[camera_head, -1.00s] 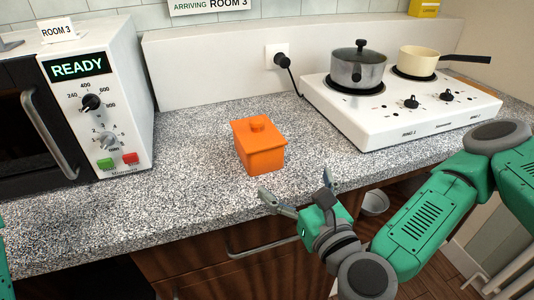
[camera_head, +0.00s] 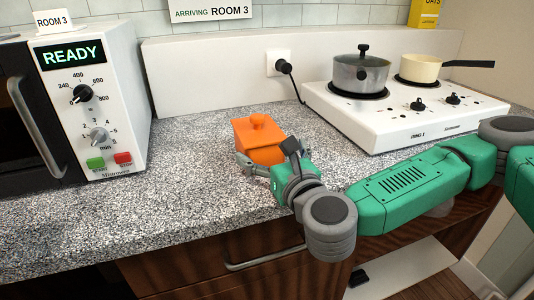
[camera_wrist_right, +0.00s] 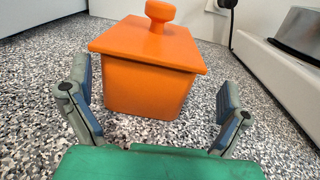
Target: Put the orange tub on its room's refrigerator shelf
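The orange tub (camera_head: 257,134), with a lid and round knob, stands upright on the speckled counter between the microwave and the hob. It also shows in the right wrist view (camera_wrist_right: 148,75), just ahead of the fingers. My right gripper (camera_head: 268,166) is at the tub's near side. In the wrist view my right gripper (camera_wrist_right: 152,96) is open, with one finger to each side of the tub's near face and gaps between them and the tub. My left gripper is not in view. No refrigerator shows.
A white microwave (camera_head: 121,105) reading READY, labelled ROOM 3, stands at left. A white hob (camera_head: 405,112) at right bears a steel pot (camera_head: 359,73) and a cream pan (camera_head: 420,68). A sign (camera_head: 222,12) reads ARRIVING ROOM 3. The counter front left is clear.

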